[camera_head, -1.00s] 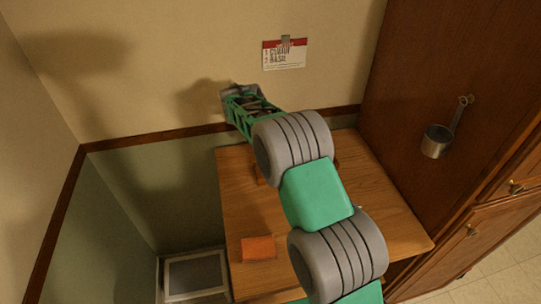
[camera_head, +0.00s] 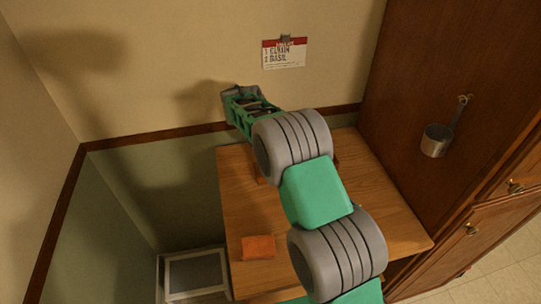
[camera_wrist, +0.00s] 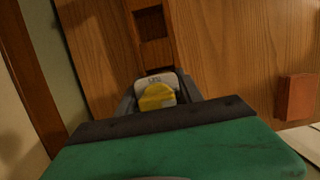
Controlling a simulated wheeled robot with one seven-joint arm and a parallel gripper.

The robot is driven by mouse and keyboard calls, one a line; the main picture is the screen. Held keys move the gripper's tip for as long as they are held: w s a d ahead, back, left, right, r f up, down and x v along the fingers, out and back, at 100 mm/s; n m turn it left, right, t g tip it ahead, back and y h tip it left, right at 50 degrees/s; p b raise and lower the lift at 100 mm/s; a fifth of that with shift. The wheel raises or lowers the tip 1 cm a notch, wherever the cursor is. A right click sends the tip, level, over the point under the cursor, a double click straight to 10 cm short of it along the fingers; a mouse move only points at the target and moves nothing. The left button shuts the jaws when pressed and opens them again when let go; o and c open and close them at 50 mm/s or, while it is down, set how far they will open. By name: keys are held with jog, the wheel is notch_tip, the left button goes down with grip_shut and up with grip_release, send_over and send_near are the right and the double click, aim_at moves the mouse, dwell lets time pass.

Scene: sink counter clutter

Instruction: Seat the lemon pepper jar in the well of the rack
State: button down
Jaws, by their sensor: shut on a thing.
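My gripper (camera_wrist: 158,88) is shut on a jar (camera_wrist: 157,98) with a yellow body and a pale top that carries small dark lettering, too small to read surely. The jar sits between the two grey fingers in the wrist view; its lower part is hidden. A wooden rack (camera_wrist: 138,28) with a dark square well (camera_wrist: 152,22) lies ahead of the jar, towards the top of the wrist view. The jar is apart from the well. In the head view my gripper (camera_head: 238,93) is at the far end of the arm, near the back wall, and the jar cannot be made out.
An orange block (camera_head: 258,248) lies on the wooden counter (camera_head: 237,200), left of my arm; it also shows in the wrist view (camera_wrist: 296,97). A note card (camera_head: 285,53) hangs on the wall. A metal cup (camera_head: 436,141) hangs on the cabinet at right. My arm hides the middle counter.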

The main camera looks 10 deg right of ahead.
jog(key=shift+f+b, duration=0.3)
jog(key=shift+f, duration=0.9)
jog(key=c, duration=1.1)
grip_release()
jog(key=shift+c, duration=0.2)
jog(key=o, duration=0.5)
jog(key=shift+f, duration=0.1)
jog(key=shift+c, duration=0.2)
jog(key=shift+s, duration=0.1)
jog(key=v, duration=0.8)
